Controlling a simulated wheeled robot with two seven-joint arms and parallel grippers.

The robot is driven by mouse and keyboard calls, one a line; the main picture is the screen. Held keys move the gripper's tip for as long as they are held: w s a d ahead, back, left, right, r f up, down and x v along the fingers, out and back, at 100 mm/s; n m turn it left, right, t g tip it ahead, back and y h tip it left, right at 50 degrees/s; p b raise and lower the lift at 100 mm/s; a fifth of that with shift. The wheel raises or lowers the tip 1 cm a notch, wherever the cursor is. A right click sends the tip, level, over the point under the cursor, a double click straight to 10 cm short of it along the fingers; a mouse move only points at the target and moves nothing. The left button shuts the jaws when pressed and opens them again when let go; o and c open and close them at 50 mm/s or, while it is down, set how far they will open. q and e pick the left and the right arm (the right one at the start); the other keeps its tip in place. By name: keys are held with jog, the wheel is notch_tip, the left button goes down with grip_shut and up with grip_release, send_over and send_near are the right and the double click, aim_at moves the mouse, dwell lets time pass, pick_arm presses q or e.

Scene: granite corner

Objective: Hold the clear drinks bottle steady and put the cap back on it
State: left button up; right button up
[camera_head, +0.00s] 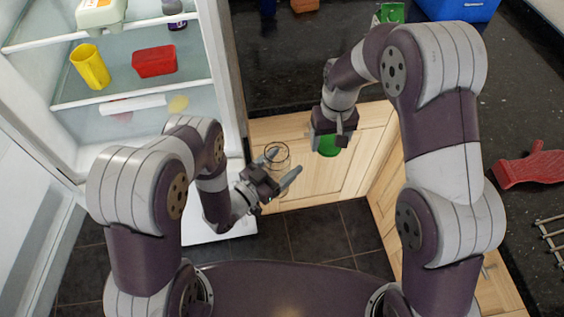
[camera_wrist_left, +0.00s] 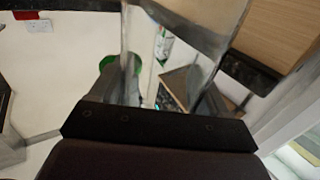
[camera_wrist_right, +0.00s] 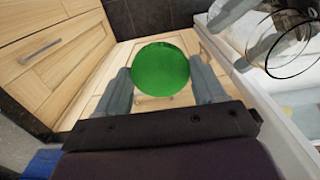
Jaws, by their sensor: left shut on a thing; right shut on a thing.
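The clear drinks bottle (camera_head: 277,147) shows mostly as thin dark ring outlines, held in the air. My left gripper (camera_head: 281,167) is shut on it. Part of the bottle, with its dark rings, also shows at the upper right of the right wrist view (camera_wrist_right: 291,72). Its see-through body fills the space between the fingers in the left wrist view. The green round cap (camera_head: 329,146) is in my right gripper (camera_head: 331,136), which is shut on it. The cap's flat face (camera_wrist_right: 160,69) shows between the fingers in the right wrist view. In the head view the cap is right of the bottle, apart from it.
An open fridge (camera_head: 140,97) stands at the left, with a yellow cup (camera_head: 90,66) and red container (camera_head: 154,61) on its shelves. Wooden cabinet doors (camera_head: 300,185) lie behind the grippers. The dark granite counter (camera_head: 290,65) holds a blue bin (camera_head: 458,9) and red mitt (camera_head: 531,167).

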aim_at(278, 147)
jog(key=s+a+r+n, duration=0.3)
jog(key=a+r, duration=0.6)
jog(key=a, duration=0.3)
jog(key=shift+s+a, duration=0.15)
jog(key=shift+s, duration=0.65)
jog(key=shift+f, duration=1.95)
jog(key=shift+f, duration=0.9)
jog(key=shift+f, duration=0.55)
